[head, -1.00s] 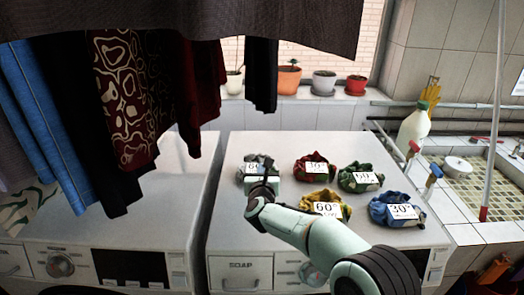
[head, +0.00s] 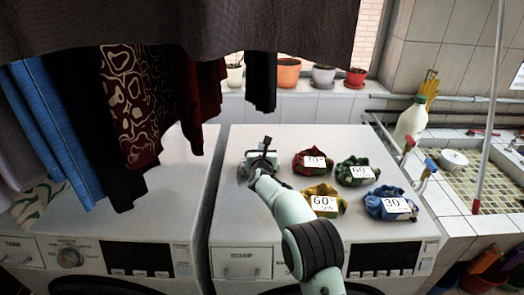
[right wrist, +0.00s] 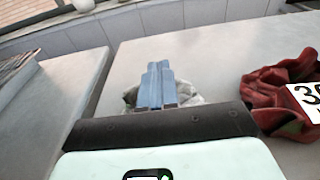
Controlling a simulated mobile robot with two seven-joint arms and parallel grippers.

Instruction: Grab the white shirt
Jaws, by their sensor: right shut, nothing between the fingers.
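The white shirt (right wrist: 193,100) is a crumpled pale bundle on top of the right washing machine (head: 228,200). In the right wrist view it shows on both sides of my fingers, which hide its middle. In the head view my right gripper (head: 262,156) covers most of it. The blue fingers of the right gripper (right wrist: 155,88) are together in front of or over the shirt, with nothing held between them. Whether they touch the cloth I cannot tell. My left gripper is not in view.
A red bundle (head: 306,162) lies just right of the shirt, with green (head: 352,170), yellow (head: 322,192) and blue (head: 390,203) bundles nearby. Dark clothes (head: 90,120) hang at upper left. A white bottle (head: 411,122) stands by the sink at right.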

